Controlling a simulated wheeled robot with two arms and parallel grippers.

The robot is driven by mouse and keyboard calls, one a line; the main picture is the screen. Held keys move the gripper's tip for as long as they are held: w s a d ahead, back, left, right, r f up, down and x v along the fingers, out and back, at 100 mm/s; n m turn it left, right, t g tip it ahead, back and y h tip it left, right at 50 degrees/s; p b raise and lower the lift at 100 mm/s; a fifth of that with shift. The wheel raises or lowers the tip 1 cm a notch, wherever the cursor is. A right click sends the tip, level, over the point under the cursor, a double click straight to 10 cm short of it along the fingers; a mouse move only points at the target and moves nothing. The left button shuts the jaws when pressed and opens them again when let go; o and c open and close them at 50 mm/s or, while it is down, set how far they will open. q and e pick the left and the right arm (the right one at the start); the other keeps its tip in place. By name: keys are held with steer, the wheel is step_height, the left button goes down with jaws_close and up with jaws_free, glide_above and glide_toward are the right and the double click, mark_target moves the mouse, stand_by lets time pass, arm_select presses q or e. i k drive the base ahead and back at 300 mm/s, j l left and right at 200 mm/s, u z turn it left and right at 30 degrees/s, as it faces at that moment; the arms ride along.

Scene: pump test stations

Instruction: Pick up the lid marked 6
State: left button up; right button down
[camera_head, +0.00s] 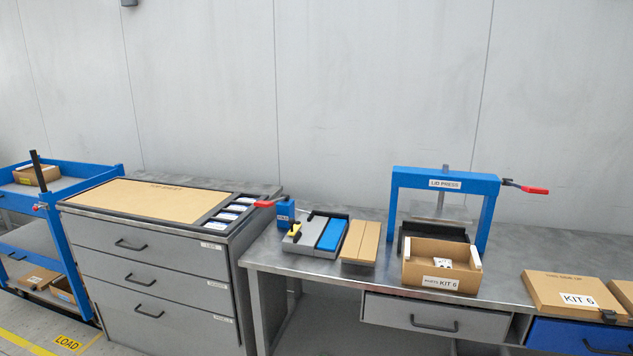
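A flat cardboard lid (562,286) with a white "KIT 6" label lies on the right part of the metal workbench, near its front edge. An open cardboard box (420,272), also labelled "KIT 6", stands on the bench left of the lid, in front of the blue lid press (447,183). White pieces show inside the box. Neither of my grippers is in view.
A second cardboard piece (624,290) lies just right of the lid, cut off by the picture edge. A small dark block (608,316) sits at the lid's front right corner. Left along the bench are a grey-and-blue fixture (328,234) and brown boards (360,242).

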mark_target(558, 294)
steer(key=z, duration=0.45)
steer(key=i+l+z, duration=0.2)
steer(key=z, duration=0.15)
steer(key=i+l+z, duration=0.2)
steer(key=l+z, duration=0.15)
steer(key=i+l+z, duration=0.15)
steer(key=z, duration=0.25)
steer(key=i, duration=0.1)
